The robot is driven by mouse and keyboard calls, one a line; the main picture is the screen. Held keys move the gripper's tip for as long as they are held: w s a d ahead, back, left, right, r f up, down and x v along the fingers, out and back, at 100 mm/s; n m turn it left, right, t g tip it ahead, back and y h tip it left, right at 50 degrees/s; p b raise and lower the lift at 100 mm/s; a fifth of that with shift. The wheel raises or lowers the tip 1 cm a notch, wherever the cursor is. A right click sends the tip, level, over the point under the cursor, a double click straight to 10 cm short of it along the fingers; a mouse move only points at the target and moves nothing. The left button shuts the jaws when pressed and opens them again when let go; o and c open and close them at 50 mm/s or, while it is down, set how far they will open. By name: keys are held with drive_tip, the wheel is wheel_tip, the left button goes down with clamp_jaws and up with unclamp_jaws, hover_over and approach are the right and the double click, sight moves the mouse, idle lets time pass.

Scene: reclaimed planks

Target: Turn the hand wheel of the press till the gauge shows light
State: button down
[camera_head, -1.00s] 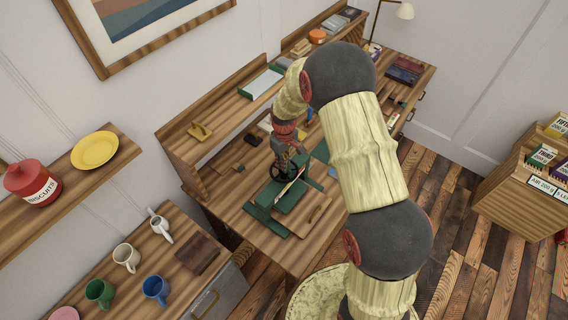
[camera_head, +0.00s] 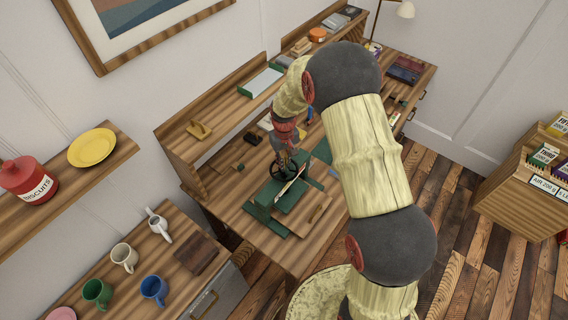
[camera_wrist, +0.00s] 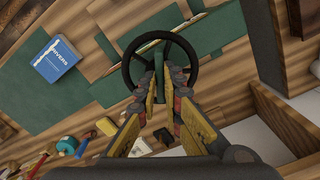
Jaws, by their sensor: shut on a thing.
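The green press (camera_head: 278,201) stands on the wooden workbench in the head view, with its dark hand wheel (camera_head: 284,170) on top. In the wrist view the black ring of the hand wheel (camera_wrist: 193,49) shows from above, over the green body of the press (camera_wrist: 206,34). My gripper (camera_wrist: 161,92) points down at the wheel, its two fingers close around the wheel's middle part. It is shut on the hand wheel. The exact contact is partly hidden by the fingers. A pale pointer-like strip (camera_head: 291,188) shows on the press; I cannot read a gauge.
A blue book (camera_wrist: 55,59) lies on a green mat beside the press. Several small tools and spools lie near the lower left of the wrist view. A wooden board (camera_head: 314,213) lies right of the press. A raised shelf (camera_head: 225,112) runs behind the bench.

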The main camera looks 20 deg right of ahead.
drive_tip(key=shift+m+b, duration=0.45)
drive_tip(key=shift+m, duration=1.25)
drive_tip(key=c, duration=2)
unclamp_jaws()
drive_tip(key=shift+o, duration=0.4)
wheel_tip(320, 180, up, 12)
